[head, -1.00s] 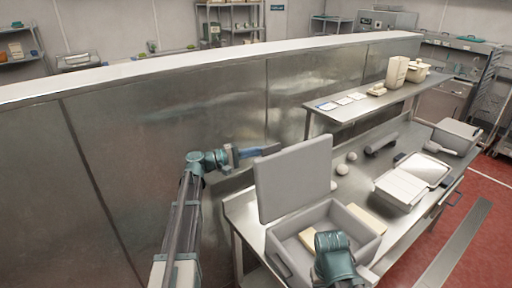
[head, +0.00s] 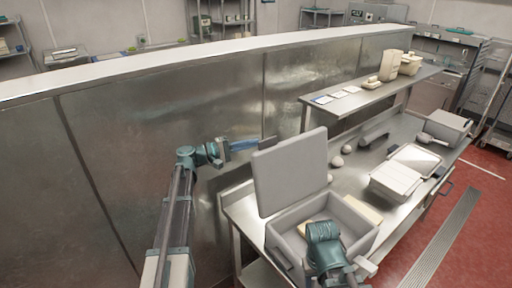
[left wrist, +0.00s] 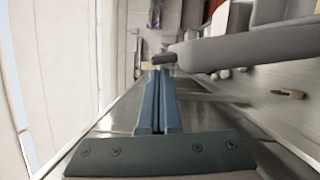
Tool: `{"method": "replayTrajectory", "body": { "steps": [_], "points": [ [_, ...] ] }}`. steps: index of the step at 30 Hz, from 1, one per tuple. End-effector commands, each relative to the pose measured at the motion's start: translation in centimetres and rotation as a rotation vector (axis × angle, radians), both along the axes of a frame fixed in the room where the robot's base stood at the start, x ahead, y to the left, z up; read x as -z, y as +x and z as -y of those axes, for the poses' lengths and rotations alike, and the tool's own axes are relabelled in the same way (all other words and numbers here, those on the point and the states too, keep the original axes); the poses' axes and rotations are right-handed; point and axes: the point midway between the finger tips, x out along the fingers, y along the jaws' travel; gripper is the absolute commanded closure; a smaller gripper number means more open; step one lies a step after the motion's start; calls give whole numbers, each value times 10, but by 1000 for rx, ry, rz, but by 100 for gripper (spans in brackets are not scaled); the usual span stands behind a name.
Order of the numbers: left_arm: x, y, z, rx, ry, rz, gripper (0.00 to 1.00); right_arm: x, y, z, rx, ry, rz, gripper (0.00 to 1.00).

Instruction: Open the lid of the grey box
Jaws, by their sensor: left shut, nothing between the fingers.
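The grey box (head: 285,246) stands on the near end of the metal table. Its flat grey lid (head: 290,172) stands up steeply from the back-left rim, so the box is open on top. A tan piece shows inside. My left gripper (head: 270,144) is shut and empty, behind the lid's upper left edge; its tips are partly hidden there. In the left wrist view its blue fingers (left wrist: 161,74) lie together, with a grey slab, apparently the lid (left wrist: 245,48), just to their right.
A tall metal partition (head: 130,170) runs behind the table, close to my left arm. Further right on the table (head: 338,187) are pale round pieces, a white tray (head: 393,181) and a grey bin (head: 447,124). A raised shelf (head: 375,98) holds containers.

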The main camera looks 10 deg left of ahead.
Motion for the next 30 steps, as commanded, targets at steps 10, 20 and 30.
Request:
{"method": "replayTrajectory", "body": {
  "steps": [10, 20, 30],
  "points": [
    [1, -38, -55, -3, 0, 0, 100, 1, 0, 0, 0, 0, 0, 50],
    [1, -48, -69, -1, 0, 0, 100, 1, 0, 0, 0, 0, 0, 50],
    [1, -48, -69, -1, 0, 0, 100, 1, 0, 0, 0, 0, 0, 50]
  ]
}}
